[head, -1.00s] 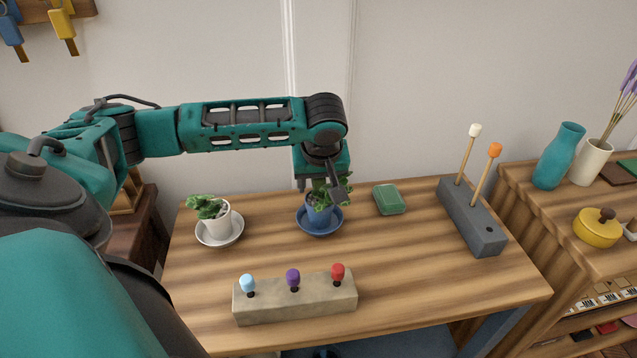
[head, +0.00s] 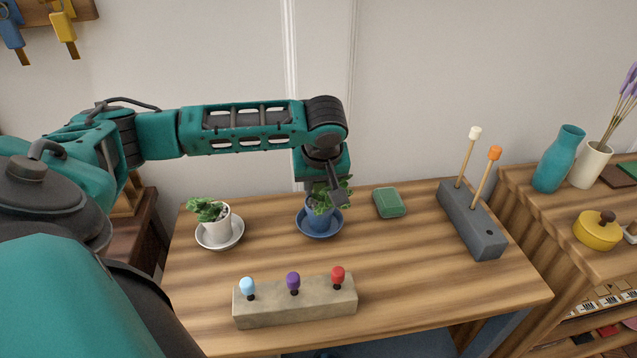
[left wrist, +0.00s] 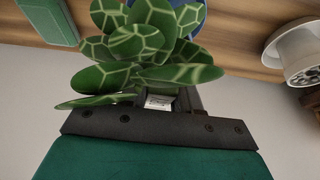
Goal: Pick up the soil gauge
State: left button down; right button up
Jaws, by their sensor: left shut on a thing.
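The soil gauge (left wrist: 160,102) shows only as a small pale piece between my left gripper's fingers in the left wrist view; leaves hide the rest. My left gripper (head: 325,190) is shut on it, fingers pointing down among the leaves of the plant in the blue pot (head: 320,218). The pot stands on a blue saucer (head: 319,233) at the back middle of the table. In the left wrist view the veined green leaves (left wrist: 140,45) crowd in front of the fingers. My right gripper is not in view.
A white-potted plant (head: 217,228) stands to the left and a green box (head: 389,203) to the right. A grey block (head: 472,220) holds two upright sticks with white and orange tips. A stone block (head: 295,304) with three coloured knobs lies in front. The table's right front is clear.

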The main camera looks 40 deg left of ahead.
pick_arm(q)
notch_tip(320, 180, up, 34)
jog(key=p, duration=1)
jog(key=shift+p, duration=0.35)
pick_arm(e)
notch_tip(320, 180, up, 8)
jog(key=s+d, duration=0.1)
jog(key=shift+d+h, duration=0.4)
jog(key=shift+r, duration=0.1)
